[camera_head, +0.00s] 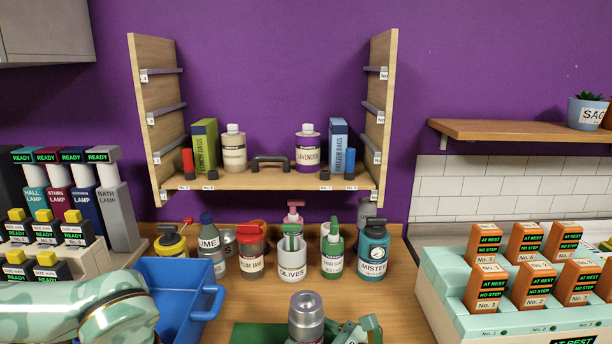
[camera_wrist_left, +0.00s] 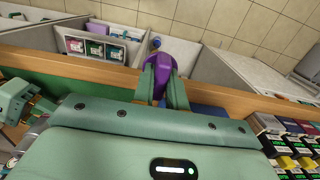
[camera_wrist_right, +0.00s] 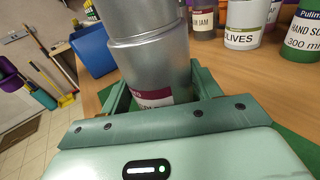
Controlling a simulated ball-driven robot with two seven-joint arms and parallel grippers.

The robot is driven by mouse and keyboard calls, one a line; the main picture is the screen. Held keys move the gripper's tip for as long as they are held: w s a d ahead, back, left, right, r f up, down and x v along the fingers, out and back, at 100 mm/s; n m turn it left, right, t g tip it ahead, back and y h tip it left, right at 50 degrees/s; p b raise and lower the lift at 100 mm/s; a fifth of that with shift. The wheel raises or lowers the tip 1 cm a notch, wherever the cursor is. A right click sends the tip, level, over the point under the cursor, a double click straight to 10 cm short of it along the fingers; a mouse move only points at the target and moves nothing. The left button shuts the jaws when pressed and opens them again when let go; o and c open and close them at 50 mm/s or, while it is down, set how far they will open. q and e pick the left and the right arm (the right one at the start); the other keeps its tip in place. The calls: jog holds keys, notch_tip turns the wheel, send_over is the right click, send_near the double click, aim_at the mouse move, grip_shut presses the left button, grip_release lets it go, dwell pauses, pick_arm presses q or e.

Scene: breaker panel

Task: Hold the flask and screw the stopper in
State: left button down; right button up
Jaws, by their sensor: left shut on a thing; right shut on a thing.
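The silver flask (camera_head: 306,318) with a maroon and white label stands upright at the bottom middle of the head view; its lower part is cut off there. It also fills the middle of the right wrist view (camera_wrist_right: 150,60), its top cut off. My right gripper (camera_wrist_right: 163,92) is shut around the flask's lower body. My left gripper (camera_wrist_left: 162,90) is shut on a purple rounded thing (camera_wrist_left: 160,72), which may be the stopper; I cannot be sure. The left gripper's fingers are outside the head view. The purple thing is apart from the flask.
A blue bin (camera_head: 180,300) stands left of the flask. Several jars and bottles, among them an olives pot (camera_head: 290,280), line the counter behind it. A wooden shelf (camera_head: 270,180) hangs above. A teal rack (camera_head: 470,315) with orange boxes stands right. A green mat (camera_head: 255,335) lies near the flask.

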dwell(0.6)
pick_arm(q)
jog(key=shift+w+d+r, duration=0.1)
jog(key=shift+d+r, duration=0.1)
jog(key=shift+d, duration=0.15)
jog(key=w+d+r+n, duration=0.9)
jog(key=w+d+r, duration=0.6)
jog(key=w+d, duration=0.5)
jog(key=shift+r, duration=0.4)
